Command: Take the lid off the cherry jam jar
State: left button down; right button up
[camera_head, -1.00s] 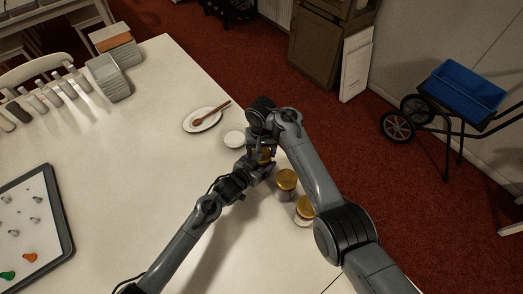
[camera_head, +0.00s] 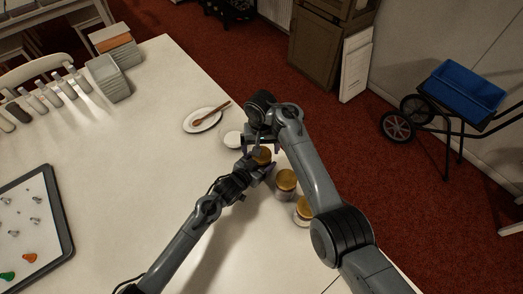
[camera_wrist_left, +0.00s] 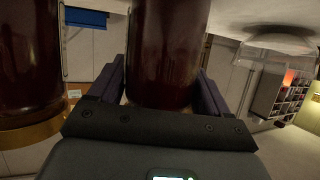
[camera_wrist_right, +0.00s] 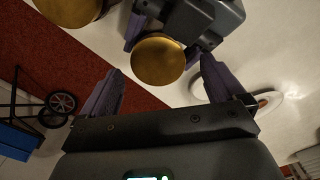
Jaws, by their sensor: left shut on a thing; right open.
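A jar of dark red jam (camera_wrist_left: 165,50) stands between the fingers of my left gripper (camera_wrist_left: 162,72), which is shut on its side. Its golden lid (camera_head: 262,155) faces up and also shows in the right wrist view (camera_wrist_right: 158,60). My right gripper (camera_wrist_right: 160,72) is open above this jar, its fingers apart on either side of the lid in that view, not closed on it. Whether the lid is loose cannot be told. In the head view my right gripper is partly hidden by its own wrist.
Two more gold-lidded jars (camera_head: 286,180) (camera_head: 304,206) stand near the table's right edge, the farther-down one partly behind my right arm. A small white dish (camera_head: 233,139) and a plate (camera_head: 192,126) with a wooden spoon (camera_head: 213,112) lie beyond. The middle table is clear.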

notch_tip(320, 180, up, 2)
jog(key=shift+r, duration=0.1)
jog(key=shift+c, duration=0.3)
notch_tip(320, 180, up, 2)
jog(key=m, duration=0.4)
jog(key=shift+d+r+m, duration=0.15)
jog(key=shift+r+m, duration=0.05)
jog(key=shift+m, duration=0.2)
jog(key=shift+r+m, duration=0.2)
jog(key=shift+m, duration=0.6)
jog(key=shift+f, duration=3.75)
jog(key=c, duration=1.1)
jog(key=n, duration=0.6)
